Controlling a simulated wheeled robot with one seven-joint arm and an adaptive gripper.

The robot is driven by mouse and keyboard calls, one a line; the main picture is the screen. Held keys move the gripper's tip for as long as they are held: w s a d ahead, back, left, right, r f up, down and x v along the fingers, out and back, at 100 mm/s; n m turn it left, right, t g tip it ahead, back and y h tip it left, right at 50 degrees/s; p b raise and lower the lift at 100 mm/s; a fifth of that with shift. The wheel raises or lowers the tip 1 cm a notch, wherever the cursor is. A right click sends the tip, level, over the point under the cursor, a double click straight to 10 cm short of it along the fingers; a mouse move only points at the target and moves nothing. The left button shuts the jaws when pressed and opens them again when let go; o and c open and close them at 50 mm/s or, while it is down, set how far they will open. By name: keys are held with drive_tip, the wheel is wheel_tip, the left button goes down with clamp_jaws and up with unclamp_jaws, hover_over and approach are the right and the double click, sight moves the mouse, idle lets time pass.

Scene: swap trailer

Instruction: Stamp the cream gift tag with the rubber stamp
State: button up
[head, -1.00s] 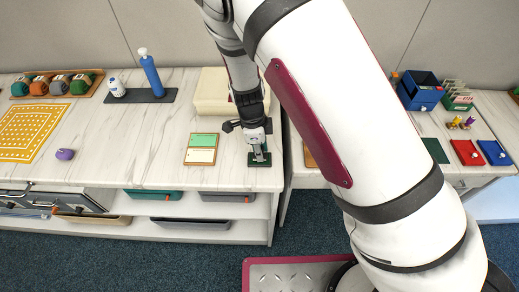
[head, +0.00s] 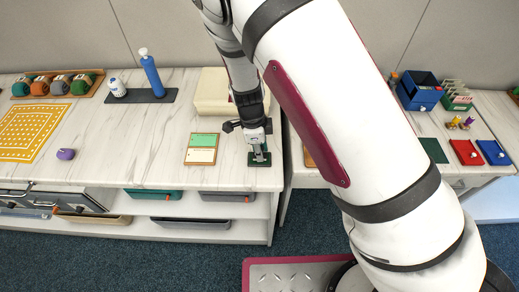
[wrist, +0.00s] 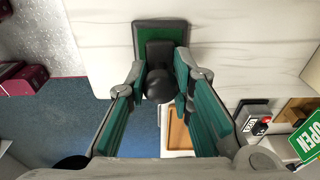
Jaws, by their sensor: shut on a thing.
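The rubber stamp (wrist: 158,86), with a round black knob and dark base, stands on a dark-edged green pad (wrist: 175,30). My gripper (wrist: 158,80) is shut on the stamp's knob, its green-lined fingers on either side. In the head view my gripper (head: 260,151) points down over the green pad (head: 266,161) near the counter's front right edge, and the stamp is mostly hidden behind the fingers. The cream gift tag (head: 200,156) lies on a wooden board just left of the pad, below a green card (head: 204,139). I cannot make out any mark on the tag.
A cream box (head: 213,90) stands behind my gripper. A purple object (head: 65,154), a yellow patterned mat (head: 30,132) and a blue cylinder (head: 152,76) are farther left. The counter between the purple object and the board is clear. A gap separates the right table, with red (head: 466,152) and blue trays.

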drive_tip(key=shift+s, duration=0.1)
drive_tip(key=shift+r+p, duration=1.7)
drive_tip(key=shift+r, duration=1.8)
